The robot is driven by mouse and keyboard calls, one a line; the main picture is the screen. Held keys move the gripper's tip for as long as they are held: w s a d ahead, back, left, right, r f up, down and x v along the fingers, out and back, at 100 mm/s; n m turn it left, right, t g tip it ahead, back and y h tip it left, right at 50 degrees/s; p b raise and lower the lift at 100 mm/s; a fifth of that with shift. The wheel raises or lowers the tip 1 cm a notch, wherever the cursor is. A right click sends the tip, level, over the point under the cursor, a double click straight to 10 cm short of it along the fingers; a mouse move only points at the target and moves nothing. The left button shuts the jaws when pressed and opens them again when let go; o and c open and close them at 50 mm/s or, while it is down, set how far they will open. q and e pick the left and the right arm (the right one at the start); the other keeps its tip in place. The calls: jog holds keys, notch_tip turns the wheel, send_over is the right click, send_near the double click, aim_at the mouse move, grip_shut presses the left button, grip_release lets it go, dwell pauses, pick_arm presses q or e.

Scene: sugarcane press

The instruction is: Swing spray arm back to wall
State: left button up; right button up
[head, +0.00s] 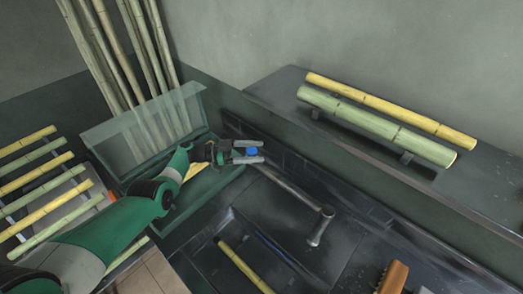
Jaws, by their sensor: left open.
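The spray arm (287,188) is a thin grey metal pipe over the dark basin area in the middle of the head view. Its near end meets a short thick metal piece (319,228). Its far end runs up toward my left gripper (262,151). A blue knob (252,152) shows between the two fingers of that gripper, which is open. I cannot tell whether the fingers touch the knob, and the join between knob and pipe is partly hidden. My right gripper is not in view.
A dark wall ledge (275,90) carries a green cane (375,126) and a yellow cane (390,103). A green bin with a clear lid (135,125) stands behind my left arm. Several canes lie on a rack (98,200) at left. A brown brush-like object (393,277) is at lower right.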

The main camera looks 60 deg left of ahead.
pick_arm(q)
jog(key=v, duration=0.9)
jog(key=shift+s, duration=0.15)
